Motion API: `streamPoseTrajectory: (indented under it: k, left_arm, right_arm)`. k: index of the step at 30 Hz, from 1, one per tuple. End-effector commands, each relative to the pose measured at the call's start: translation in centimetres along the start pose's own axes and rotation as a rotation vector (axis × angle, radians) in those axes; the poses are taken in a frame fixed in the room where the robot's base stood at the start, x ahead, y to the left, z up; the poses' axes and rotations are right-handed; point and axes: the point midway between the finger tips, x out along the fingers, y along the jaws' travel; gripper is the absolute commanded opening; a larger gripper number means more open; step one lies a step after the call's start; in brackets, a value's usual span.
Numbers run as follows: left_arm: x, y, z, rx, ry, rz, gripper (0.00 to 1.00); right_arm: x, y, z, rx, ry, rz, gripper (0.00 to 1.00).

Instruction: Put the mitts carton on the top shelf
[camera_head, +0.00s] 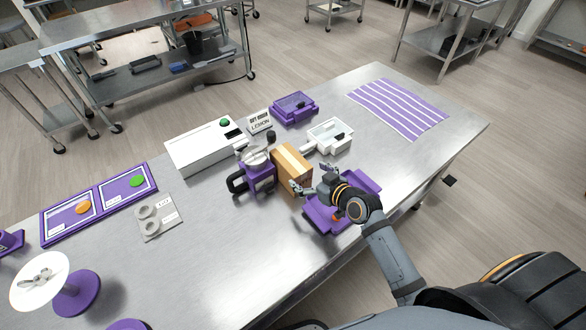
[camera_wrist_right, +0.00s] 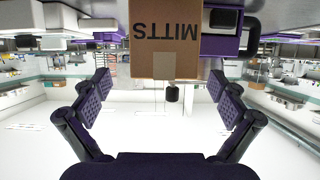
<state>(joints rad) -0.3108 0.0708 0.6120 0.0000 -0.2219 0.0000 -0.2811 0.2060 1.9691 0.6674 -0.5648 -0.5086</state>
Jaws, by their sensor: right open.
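The mitts carton (camera_head: 292,168) is a brown cardboard box with a pale tape strip, standing on the steel table. In the right wrist view the carton (camera_wrist_right: 165,58) shows upside-down lettering "MITTS" and lies ahead of my fingers. My right gripper (camera_head: 311,182) is open just in front of the carton's near side. In the wrist view the fingers of the right gripper (camera_wrist_right: 160,88) are spread wide with nothing between their tips. My left gripper is not in view. I cannot tell which surface is the top shelf.
A purple-and-black machine (camera_head: 262,180) stands close at the carton's left. A purple tray (camera_head: 368,182) lies beneath my right wrist. A striped mat (camera_head: 402,107) lies far right. Steel racks (camera_head: 150,50) stand beyond.

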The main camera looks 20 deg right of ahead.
Motion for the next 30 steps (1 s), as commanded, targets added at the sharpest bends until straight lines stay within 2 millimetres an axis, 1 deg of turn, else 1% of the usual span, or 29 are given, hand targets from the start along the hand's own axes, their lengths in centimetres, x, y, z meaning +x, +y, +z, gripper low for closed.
streamPoseTrajectory:
  k: [1,3,5,8,12,16,19,24,30]
  left_arm:
    - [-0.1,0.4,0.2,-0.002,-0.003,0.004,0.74]
    - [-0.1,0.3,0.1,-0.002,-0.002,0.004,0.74]
    - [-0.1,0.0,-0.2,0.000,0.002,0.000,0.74]
    - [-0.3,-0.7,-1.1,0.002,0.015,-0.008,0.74]
    - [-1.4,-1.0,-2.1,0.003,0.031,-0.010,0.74]
    - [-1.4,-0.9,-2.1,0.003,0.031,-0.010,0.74]
    - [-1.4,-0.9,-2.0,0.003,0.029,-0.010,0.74]
    - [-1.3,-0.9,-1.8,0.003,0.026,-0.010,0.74]
    - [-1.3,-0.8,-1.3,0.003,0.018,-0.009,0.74]
  right_arm:
    - [0.6,-0.1,-0.1,0.003,0.002,-0.001,0.97]
    - [1.0,-0.1,-0.2,0.001,0.001,-0.002,0.97]
    - [1.1,-0.1,-0.1,0.000,0.001,-0.003,0.97]
    - [1.6,-0.1,-0.3,0.003,0.001,-0.002,0.97]
    - [3.9,-0.2,-0.9,0.005,0.001,-0.003,0.97]
    - [5.8,-0.1,-0.6,0.002,0.000,-0.001,0.97]
    - [6.3,-0.1,-0.6,0.001,0.000,-0.002,0.97]
    - [6.3,-0.1,-0.5,0.000,-0.001,-0.002,0.97]
    - [6.2,-0.1,-0.5,0.000,-0.001,-0.001,0.70]
